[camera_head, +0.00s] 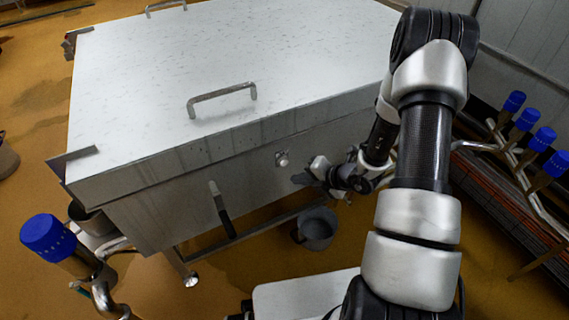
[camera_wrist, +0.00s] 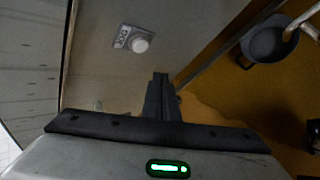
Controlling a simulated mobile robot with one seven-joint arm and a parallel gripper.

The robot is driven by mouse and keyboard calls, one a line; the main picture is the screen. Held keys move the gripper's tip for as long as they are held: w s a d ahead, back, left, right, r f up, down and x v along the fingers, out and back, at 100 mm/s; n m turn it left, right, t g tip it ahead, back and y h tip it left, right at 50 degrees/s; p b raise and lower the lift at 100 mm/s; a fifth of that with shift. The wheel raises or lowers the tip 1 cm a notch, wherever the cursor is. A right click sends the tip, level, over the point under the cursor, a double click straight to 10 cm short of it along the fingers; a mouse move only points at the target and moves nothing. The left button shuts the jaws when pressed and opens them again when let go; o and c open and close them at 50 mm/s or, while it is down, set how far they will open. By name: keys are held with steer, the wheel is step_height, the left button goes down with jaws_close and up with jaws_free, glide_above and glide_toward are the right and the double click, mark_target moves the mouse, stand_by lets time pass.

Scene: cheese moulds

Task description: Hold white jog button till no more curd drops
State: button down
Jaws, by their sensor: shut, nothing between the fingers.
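The white jog button (camera_wrist: 141,44) sits on a small grey plate on the metal side wall of the vat, in the upper middle of the wrist view. It also shows in the head view (camera_head: 282,161) on the vat's front side. My gripper (camera_wrist: 160,78) is shut and empty, its fingertips pointing at the wall below and right of the button, apart from it. In the head view my gripper (camera_head: 306,178) is close to the vat wall, just right of the button. No falling curd is visible.
The large vat (camera_head: 240,75) has a closed lid with handles. A grey bucket (camera_head: 318,232) stands on the floor below my gripper; it also shows in the wrist view (camera_wrist: 268,45). Pipes with blue-capped fittings (camera_head: 527,119) stand at the right, another blue cap (camera_head: 47,235) at lower left.

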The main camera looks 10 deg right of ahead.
mark_target(283, 162)
steer(key=shift+w+a, duration=0.2)
steer(key=shift+w, duration=0.45)
steer(key=shift+w+a, duration=0.25)
steer(key=shift+w, duration=0.4)
steer(key=shift+w+a, duration=0.2)
steer(key=shift+w, duration=0.45)
stand_by(0.6)
steer(key=shift+w+a, duration=0.15)
steer(key=shift+w, duration=0.25)
